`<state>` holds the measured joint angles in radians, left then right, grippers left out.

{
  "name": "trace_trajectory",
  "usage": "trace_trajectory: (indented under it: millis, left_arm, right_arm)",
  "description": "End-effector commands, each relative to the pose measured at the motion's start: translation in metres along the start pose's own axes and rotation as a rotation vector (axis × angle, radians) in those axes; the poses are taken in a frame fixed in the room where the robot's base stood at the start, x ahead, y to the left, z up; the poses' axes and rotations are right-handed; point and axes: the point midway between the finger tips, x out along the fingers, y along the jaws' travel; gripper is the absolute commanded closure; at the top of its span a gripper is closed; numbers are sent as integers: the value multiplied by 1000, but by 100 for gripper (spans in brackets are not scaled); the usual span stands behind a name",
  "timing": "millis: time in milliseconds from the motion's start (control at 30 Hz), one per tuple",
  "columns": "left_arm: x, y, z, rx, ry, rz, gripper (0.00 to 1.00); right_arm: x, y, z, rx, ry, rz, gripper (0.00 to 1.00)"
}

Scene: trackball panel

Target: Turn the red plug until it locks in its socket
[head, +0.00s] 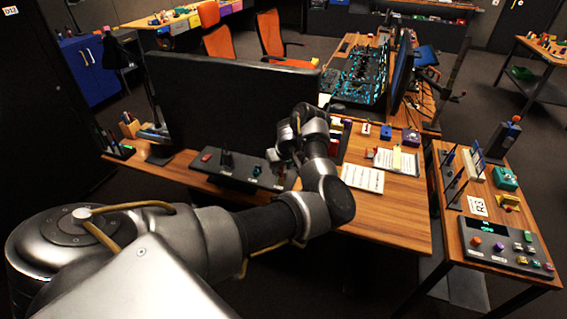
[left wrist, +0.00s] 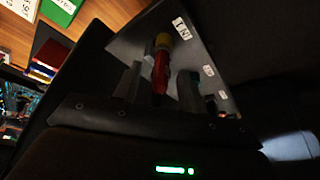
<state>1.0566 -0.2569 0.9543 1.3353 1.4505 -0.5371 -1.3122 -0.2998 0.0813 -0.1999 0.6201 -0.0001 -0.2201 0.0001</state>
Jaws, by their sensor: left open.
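In the left wrist view, the red plug (left wrist: 160,72) shows as a long red piece with a yellow end, standing out over a grey panel (left wrist: 212,75) with white labels. My left gripper (left wrist: 159,84) is open, with one finger on each side of the red piece. I cannot tell whether a finger touches it. In the head view, my left gripper (head: 283,153) is over the right part of the dark panel (head: 238,179) on the desk, and the arm hides much there. The socket is not clearly visible. My right gripper is in neither view.
A large black monitor (head: 215,100) stands close behind the panel. White papers (head: 362,178) lie on the desk to the right. A side table at the right holds another control panel (head: 500,240) and small items. The desk's front right is clear.

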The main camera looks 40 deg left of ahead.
Motion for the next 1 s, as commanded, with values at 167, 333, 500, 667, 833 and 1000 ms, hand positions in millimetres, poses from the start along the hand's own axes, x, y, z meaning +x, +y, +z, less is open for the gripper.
trace_trajectory:
  millis: [167, 333, 500, 667, 833, 1000]
  left_arm:
    - [12, 0, 0, 0, -1, -1, 59]
    - [13, 0, 0, 0, -1, 0, 59]
    - [13, 0, 0, 0, -1, 0, 64]
    - [13, 0, 0, -1, -1, 0, 85]
    - [13, 0, 0, -1, -1, 0, 100]
    - [13, 0, 0, -1, -1, 0, 100]
  right_arm:
    - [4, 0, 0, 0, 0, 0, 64]
    - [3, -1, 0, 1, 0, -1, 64]
    - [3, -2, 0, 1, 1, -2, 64]
    - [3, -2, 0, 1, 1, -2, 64]
    - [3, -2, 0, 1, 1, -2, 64]
    - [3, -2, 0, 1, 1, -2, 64]
